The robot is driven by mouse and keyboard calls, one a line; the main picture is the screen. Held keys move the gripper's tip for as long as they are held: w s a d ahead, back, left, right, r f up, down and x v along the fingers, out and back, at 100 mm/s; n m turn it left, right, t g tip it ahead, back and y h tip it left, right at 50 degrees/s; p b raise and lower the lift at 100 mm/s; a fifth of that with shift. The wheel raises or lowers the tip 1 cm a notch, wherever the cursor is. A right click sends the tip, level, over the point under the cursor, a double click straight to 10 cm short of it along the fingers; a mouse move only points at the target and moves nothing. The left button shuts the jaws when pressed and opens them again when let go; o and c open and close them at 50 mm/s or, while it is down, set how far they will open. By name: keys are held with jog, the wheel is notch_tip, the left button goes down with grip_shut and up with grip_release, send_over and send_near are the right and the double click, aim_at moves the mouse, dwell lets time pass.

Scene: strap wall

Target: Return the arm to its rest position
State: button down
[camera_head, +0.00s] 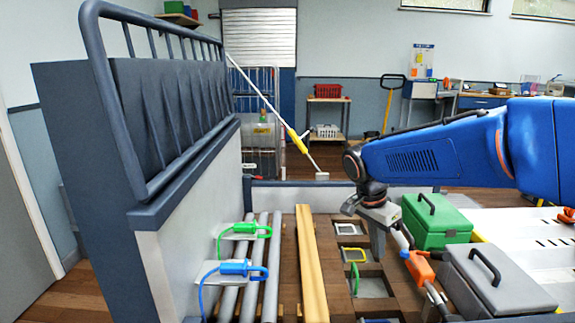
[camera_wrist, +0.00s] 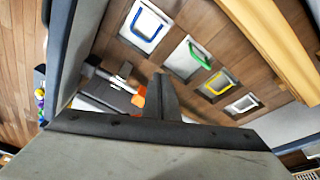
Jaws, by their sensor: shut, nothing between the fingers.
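My gripper (camera_head: 379,252) hangs pointing down at the end of my blue arm, which reaches in from the right. Its fingers are together and empty, in front of the green box in the head view. In the wrist view the closed fingers (camera_wrist: 163,98) show dark at the middle. The gripper appears above the wooden floor panel with square recesses; its exact height I cannot tell. No object is held.
A green box (camera_head: 436,222) and a grey box (camera_head: 496,284) stand right of my gripper, with an orange-handled tool (camera_head: 418,267) close by. Left are a wooden beam (camera_head: 311,262), grey pipes (camera_head: 271,270), green (camera_head: 245,230) and blue (camera_head: 237,268) straps, and a tall padded wall (camera_head: 160,120).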

jog(key=s+d+f+n+t+y, duration=0.1)
jog(key=s+d+n+t, duration=0.1)
jog(key=s+n, duration=0.4)
jog(key=s+d+f+n+t+y, duration=0.1)
jog(key=s+n, duration=0.5)
jog(key=s, duration=1.1)
jog(key=shift+d+t+y, duration=0.5)
jog(key=shift+d, duration=0.65)
